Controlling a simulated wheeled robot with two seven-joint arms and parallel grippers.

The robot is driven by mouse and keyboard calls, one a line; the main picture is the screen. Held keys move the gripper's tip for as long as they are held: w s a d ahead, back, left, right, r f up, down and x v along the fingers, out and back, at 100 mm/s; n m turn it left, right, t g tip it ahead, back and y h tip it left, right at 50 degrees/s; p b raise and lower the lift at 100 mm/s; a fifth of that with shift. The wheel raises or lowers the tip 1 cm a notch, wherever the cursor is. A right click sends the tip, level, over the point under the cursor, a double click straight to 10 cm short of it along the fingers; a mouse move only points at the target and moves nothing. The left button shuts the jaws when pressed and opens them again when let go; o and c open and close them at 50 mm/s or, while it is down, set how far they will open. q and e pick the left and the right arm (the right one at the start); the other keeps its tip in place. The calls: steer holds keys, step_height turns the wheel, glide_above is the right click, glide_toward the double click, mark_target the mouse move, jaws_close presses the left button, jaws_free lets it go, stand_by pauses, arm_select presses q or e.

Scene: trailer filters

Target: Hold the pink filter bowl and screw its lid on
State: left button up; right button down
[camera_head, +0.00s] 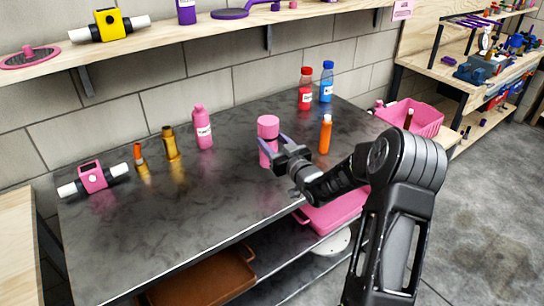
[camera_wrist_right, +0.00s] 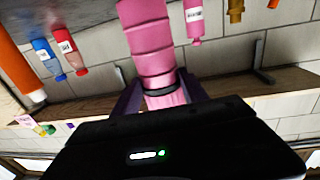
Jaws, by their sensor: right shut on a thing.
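A pink cylinder (camera_head: 268,157), which looks like the filter bowl, stands upright near the middle of the dark table. A wider pink top part (camera_head: 268,127), which may be the lid, sits on it; I cannot tell how tightly. My right gripper (camera_head: 274,143) is shut on the cylinder, its fingers on either side below the top part. In the right wrist view, which is upside down, the ridged pink body (camera_wrist_right: 148,40) runs down between the fingers, with a dark band (camera_wrist_right: 165,90) near them. My left gripper is not in view.
An orange bottle (camera_head: 325,134) stands close right of my gripper. Red (camera_head: 305,90) and blue (camera_head: 327,82) bottles stand behind. A pink bottle (camera_head: 202,128), a brass piece (camera_head: 170,143) and a pink pipe fitting (camera_head: 92,177) stand left. The table's front left is clear.

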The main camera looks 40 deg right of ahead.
steer(key=shift+f, duration=0.3)
steer(key=shift+f, duration=0.15)
step_height(320, 180, down, 4)
steer(key=shift+r+p, duration=0.1)
steer(key=shift+p, duration=0.2)
steer(key=shift+f+b, duration=0.25)
steer(key=shift+b, duration=0.05)
steer(key=c, duration=0.6)
jaws_free()
steer(key=shift+r, duration=0.1)
